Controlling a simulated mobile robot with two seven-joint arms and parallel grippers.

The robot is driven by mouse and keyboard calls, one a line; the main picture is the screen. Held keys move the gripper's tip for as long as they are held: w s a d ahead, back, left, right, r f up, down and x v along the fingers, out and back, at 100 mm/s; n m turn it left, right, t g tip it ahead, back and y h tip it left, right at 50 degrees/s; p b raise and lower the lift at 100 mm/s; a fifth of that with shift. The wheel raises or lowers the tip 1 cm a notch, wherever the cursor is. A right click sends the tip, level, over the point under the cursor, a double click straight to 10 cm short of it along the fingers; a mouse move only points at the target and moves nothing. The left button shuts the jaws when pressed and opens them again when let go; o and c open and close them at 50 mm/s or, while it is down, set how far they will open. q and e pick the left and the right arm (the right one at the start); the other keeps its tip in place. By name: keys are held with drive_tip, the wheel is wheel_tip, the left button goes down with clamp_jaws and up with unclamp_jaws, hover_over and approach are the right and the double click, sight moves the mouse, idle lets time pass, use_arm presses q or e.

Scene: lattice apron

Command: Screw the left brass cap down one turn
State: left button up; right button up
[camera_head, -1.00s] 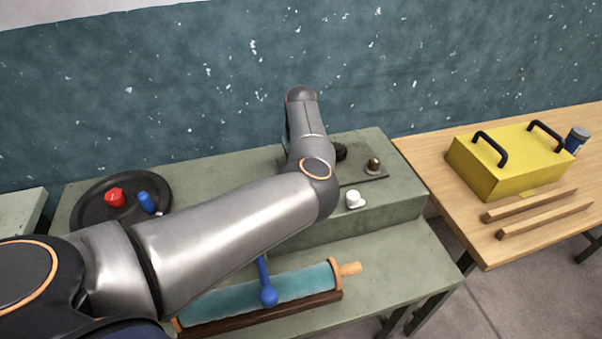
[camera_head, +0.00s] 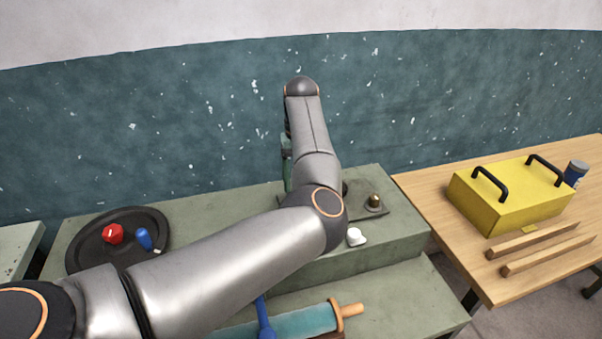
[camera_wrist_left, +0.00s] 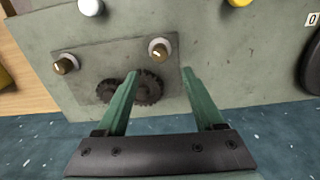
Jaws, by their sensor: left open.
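The left brass cap (camera_wrist_left: 158,48) sits on a pale round collar on a grey plate (camera_wrist_left: 112,58) in the left wrist view, which looks from the wall side, so left and right are reversed there. The right brass cap (camera_wrist_left: 66,64) stands on the same plate; it also shows in the head view (camera_head: 375,200). My left gripper (camera_wrist_left: 160,74) is open and empty. Its green fingertips lie either side of the left cap's line, short of it in the picture; I cannot tell the height gap. In the head view my arm hides the left cap. My right gripper is not in view.
Dark gears (camera_wrist_left: 130,90) lie beside the caps, close to one finger. A white knob (camera_head: 356,237) is at the step's front. A black tray (camera_head: 88,256) with red and blue pieces is left. A yellow box (camera_head: 510,195) stands on the wooden table at right.

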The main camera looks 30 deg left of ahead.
use_arm(q)
wheel_tip(320, 180, up, 2)
drive_tip(key=shift+r, duration=0.1)
